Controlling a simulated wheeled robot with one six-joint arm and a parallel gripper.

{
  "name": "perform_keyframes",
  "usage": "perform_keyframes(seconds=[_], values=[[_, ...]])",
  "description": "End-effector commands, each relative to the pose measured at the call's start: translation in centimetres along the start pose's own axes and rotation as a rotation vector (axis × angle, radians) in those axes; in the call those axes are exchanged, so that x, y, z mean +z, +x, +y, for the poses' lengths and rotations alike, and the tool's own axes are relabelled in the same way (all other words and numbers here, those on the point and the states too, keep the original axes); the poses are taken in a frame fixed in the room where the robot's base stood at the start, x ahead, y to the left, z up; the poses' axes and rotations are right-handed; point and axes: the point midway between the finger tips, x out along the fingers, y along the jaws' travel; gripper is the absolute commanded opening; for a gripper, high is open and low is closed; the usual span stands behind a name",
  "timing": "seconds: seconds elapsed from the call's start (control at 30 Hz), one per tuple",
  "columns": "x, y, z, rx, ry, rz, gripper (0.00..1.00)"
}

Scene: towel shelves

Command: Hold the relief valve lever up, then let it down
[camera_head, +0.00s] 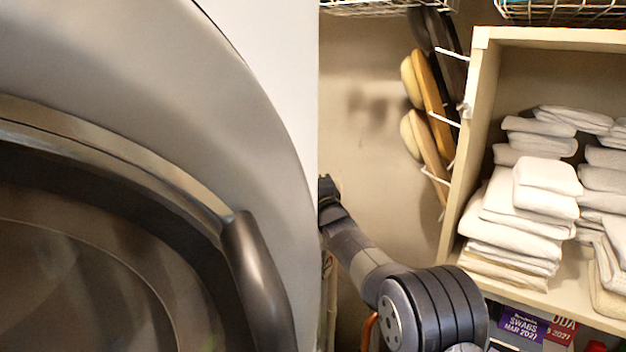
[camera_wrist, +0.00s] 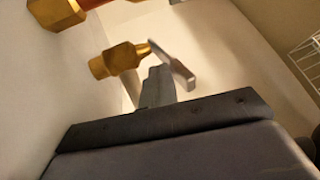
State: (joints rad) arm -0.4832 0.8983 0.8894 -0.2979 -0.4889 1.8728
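In the wrist view the relief valve (camera_wrist: 118,60) is a brass body. Its lever (camera_wrist: 172,64) is a flat grey metal bar that starts at the brass stem and slants down to the right in the picture. My gripper (camera_wrist: 158,78) shows as one narrow grey block with no gap between fingers, so it looks shut, with nothing seen in it. Its tip is just below the lever and overlaps it in the picture; I cannot tell whether they touch. In the head view my arm reaches left to the edge of the big machine, and the valve and fingertips are hidden.
A large grey machine with a round dark door (camera_head: 90,270) fills the left of the head view. A wooden shelf (camera_head: 545,38) with folded towels (camera_head: 520,215) stands right of my arm. A white wire rack (camera_wrist: 308,60) is at the wrist view's right.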

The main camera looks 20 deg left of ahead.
Motion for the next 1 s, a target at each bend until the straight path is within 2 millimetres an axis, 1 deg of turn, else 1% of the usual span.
perform_keyframes(seconds=[0.03,0.77,1.0], values=[[0.0,0.2,-0.4,-0.001,0.0,0.0,0.0],[0.0,1.5,-3.2,-0.007,-0.002,0.003,0.0],[-0.1,1.5,-3.3,-0.01,-0.002,0.004,0.0]])
